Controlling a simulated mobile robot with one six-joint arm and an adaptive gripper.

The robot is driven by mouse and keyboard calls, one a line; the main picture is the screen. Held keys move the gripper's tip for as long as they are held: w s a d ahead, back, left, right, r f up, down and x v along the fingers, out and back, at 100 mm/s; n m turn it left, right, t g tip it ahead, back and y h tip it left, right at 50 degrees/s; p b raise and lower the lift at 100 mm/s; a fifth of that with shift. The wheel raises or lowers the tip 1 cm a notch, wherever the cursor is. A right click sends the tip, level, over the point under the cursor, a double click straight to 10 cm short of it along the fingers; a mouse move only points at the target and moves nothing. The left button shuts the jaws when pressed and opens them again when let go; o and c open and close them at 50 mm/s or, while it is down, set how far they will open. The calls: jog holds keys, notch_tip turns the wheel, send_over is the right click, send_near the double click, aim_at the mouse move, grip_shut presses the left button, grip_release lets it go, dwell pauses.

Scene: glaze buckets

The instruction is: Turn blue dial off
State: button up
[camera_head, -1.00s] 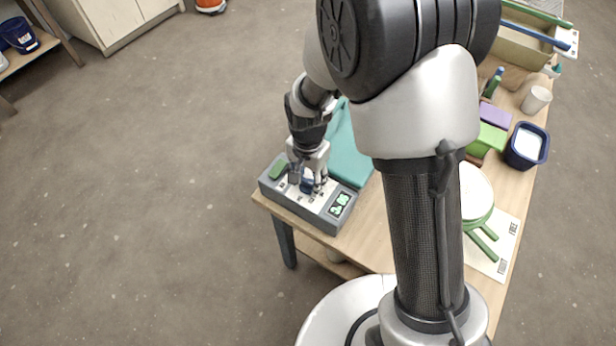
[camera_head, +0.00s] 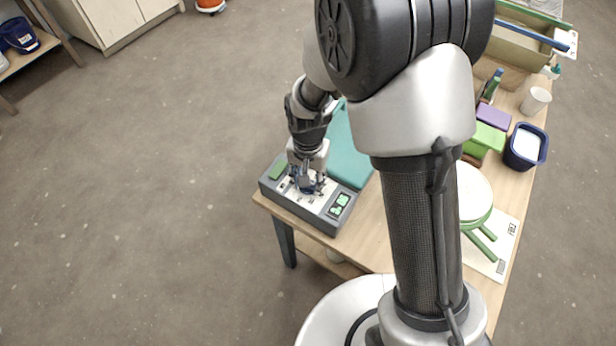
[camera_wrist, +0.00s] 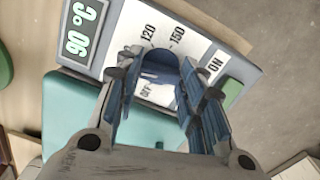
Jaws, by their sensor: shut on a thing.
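The blue dial (camera_wrist: 158,62) sits on the white face of a grey control box (camera_head: 325,222) at the table's near left corner. In the wrist view, marks reading OFF, 120 and 150 surround the dial, and ON is printed farther right. My gripper (camera_wrist: 158,95) is shut on the dial, with one blue-padded finger on each side of it. In the head view my gripper (camera_head: 308,188) points down at the box and hides most of the dial. The dial's pointer is not clear. A display (camera_wrist: 83,38) on the box shows green characters.
A green switch (camera_head: 278,171) is at the box's left end. A teal board (camera_head: 350,150) lies right behind the box. Green and purple blocks (camera_head: 491,117), a dark blue tub (camera_head: 525,146) and a white cup (camera_head: 535,100) stand farther right. Open floor lies left.

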jog(key=n, duration=0.4)
jog(key=shift+n+p, duration=0.3)
jog(key=shift+p, duration=0.1)
jog(key=n, duration=0.3)
jog(key=shift+n, duration=0.3)
jog(key=n+p, duration=0.1)
jog(key=n, duration=0.6)
jog(key=o, duration=1)
jog(key=shift+o, duration=0.2)
notch_tip(320, 180, up, 12)
